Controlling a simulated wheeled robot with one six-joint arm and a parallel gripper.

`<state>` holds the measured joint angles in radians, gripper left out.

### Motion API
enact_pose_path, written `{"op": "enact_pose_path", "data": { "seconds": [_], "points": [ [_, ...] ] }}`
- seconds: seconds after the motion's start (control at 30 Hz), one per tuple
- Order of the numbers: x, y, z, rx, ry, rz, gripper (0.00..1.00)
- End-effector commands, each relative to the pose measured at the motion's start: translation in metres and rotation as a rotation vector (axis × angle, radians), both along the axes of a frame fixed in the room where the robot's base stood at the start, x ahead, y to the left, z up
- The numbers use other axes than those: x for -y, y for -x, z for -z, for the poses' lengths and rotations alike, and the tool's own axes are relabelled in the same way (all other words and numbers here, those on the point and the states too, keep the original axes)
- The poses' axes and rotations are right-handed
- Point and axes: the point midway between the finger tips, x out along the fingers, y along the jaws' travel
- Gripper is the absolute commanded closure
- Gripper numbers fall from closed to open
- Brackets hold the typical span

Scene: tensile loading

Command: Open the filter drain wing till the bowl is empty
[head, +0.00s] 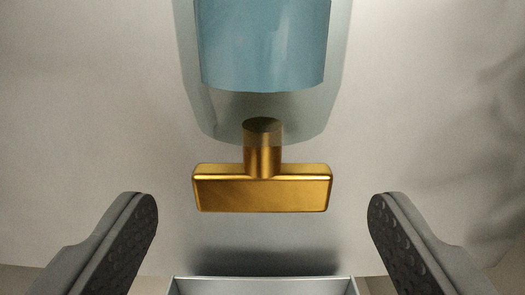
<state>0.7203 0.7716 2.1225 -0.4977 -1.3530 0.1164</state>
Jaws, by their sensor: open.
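The brass drain wing (262,190) is a flat horizontal bar on a short round stem, in the middle of the head view. Its stem enters the bottom of the clear filter bowl (190,75). Inside the bowl is a blue cylinder (264,45); I cannot tell whether it is liquid or a filter part. My gripper (262,215) is open, with one dark ridged finger on each side of the wing and clear gaps between. Neither finger touches it. The upper part of the bowl is cut off by the frame.
A grey tray or box (262,286) shows its rim at the bottom edge, below the wing. A plain pale wall (90,120) stands behind, with soft shadows at the right. The space around the wing is free.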

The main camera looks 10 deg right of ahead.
Motion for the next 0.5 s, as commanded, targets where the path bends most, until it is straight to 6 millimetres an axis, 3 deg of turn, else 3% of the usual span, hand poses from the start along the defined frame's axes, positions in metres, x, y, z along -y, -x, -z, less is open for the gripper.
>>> {"op": "enact_pose_path", "data": {
  "seconds": [0.2, 0.5],
  "points": [
    [0.004, -0.016, 0.001, -0.001, -0.001, 0.0, 0.24],
    [0.004, -0.019, 0.0, -0.001, -0.001, 0.0, 0.24]
  ]
}}
